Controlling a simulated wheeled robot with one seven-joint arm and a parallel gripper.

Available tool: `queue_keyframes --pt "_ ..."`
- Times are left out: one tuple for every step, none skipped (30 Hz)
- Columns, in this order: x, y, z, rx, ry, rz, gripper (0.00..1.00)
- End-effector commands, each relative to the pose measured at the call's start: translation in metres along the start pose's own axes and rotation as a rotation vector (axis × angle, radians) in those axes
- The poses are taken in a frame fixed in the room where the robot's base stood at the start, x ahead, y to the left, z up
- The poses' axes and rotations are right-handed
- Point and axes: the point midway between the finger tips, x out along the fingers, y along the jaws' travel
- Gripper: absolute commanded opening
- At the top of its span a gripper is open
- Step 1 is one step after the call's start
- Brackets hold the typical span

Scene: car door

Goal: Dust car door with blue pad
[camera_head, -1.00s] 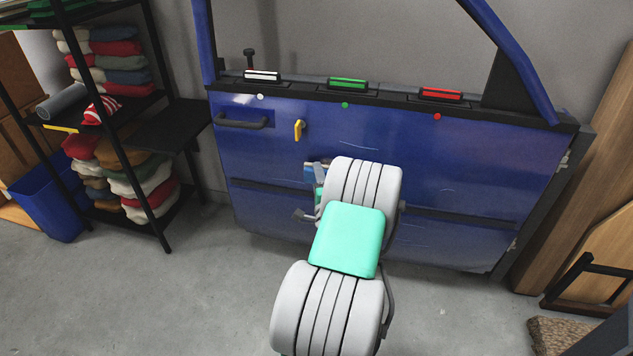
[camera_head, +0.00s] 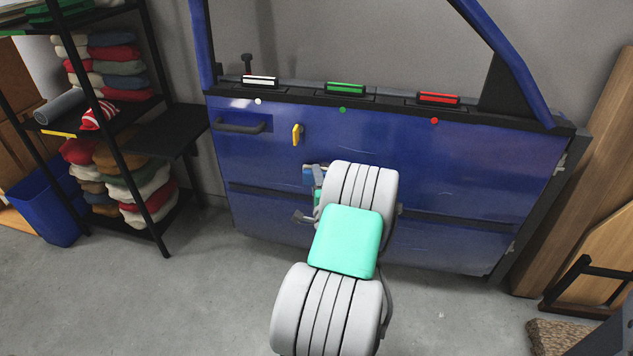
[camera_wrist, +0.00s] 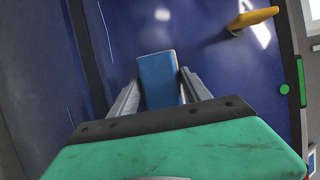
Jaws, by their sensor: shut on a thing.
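The blue car door (camera_head: 480,160) stands upright against the wall, its panel facing me. My gripper (camera_wrist: 160,88) is shut on the blue pad (camera_wrist: 158,78), which sits between its two grey fingers in the wrist view. The pad's far end is close to the door panel; I cannot tell whether it touches. In the head view only a small part of the blue pad (camera_head: 308,176) shows, left of my arm, which hides the rest of the gripper and the middle of the door. Faint pale streaks show on the panel.
White (camera_head: 260,81), green (camera_head: 345,89) and red (camera_head: 438,98) pads rest along the door's top ledge. A grey handle (camera_head: 240,127) and yellow lever (camera_head: 297,134) stick out from the door. A shelf with folded cloths (camera_head: 130,180) stands left. Wooden boards lean at right. Open floor lies in front.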

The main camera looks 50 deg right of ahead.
Motion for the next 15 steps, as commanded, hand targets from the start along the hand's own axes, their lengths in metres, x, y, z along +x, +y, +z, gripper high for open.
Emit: queue_keyframes --pt "0.0012 -0.0008 -0.0003 0.000 0.000 -0.001 0.23" --pt "0.0018 -0.0009 -0.0005 0.000 0.000 -0.001 0.23" --pt "0.0026 -0.0009 -0.0008 0.000 -0.001 -0.001 0.23" --pt "0.0031 -0.0009 -0.0010 0.000 -0.001 -0.001 0.23" --pt "0.0037 -0.0008 -0.0013 0.000 -0.001 -0.001 0.23" --pt "0.0044 -0.0007 -0.0016 0.000 -0.001 -0.001 0.23" --pt "0.0049 -0.0006 -0.0018 0.000 0.000 -0.001 0.23" --pt "0.0054 -0.0005 -0.0020 0.000 0.000 0.000 0.23" --pt "0.0061 -0.0004 -0.0024 0.000 0.000 0.000 0.23" --pt "0.0066 -0.0003 -0.0026 -0.001 0.000 0.000 0.23" --pt "0.0072 -0.0003 -0.0029 -0.001 0.000 0.000 0.23" --pt "0.0079 -0.0004 -0.0032 -0.001 0.000 0.000 0.23" --pt "0.0085 -0.0005 -0.0034 -0.001 0.000 0.000 0.23" --pt "0.0091 -0.0006 -0.0037 -0.001 0.000 0.000 0.23" --pt "0.0099 -0.0007 -0.0040 -0.001 0.000 -0.001 0.23"
